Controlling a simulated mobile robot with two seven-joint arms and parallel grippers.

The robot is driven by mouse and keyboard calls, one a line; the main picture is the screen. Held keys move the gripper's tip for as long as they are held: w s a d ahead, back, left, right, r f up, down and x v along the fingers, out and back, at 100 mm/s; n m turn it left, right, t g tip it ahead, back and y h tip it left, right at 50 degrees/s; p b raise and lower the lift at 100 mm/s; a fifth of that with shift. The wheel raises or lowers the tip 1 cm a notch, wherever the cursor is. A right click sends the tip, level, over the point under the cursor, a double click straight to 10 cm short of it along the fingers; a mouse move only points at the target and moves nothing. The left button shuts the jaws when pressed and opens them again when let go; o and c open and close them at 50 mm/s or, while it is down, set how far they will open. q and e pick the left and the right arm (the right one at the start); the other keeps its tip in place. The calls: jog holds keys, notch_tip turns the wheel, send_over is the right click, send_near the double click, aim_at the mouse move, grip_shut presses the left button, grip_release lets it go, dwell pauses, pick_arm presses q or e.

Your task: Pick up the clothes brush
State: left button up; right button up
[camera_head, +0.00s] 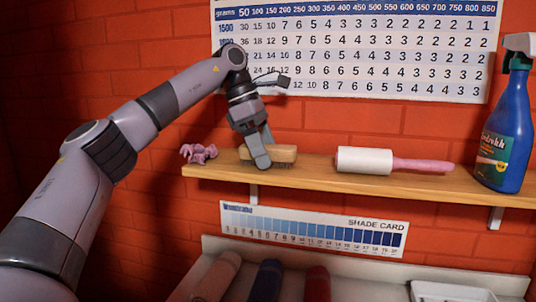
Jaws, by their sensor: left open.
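The clothes brush (284,154) lies on the wooden wall shelf (330,181), near the shelf's left end. It has a tan wooden back and dark bristles facing down. My left gripper (262,158) reaches down over the brush's left part, with a finger in front of it. The gripper is open. The finger hides part of the brush, and I cannot tell whether it touches it. My right gripper is not in view.
A pink crumpled item (198,153) lies left of the brush. A lint roller (365,160) with a pink handle lies to its right, and a blue spray bottle (508,125) stands at the right end. A chart (360,45) hangs behind.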

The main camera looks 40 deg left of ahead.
pick_arm(q)
jog(key=c, duration=1.1)
jog(key=shift+c, duration=0.2)
jog(key=shift+r, duration=0.1)
jog(key=shift+w+d+r, duration=0.1)
jog(key=shift+r, duration=4.8)
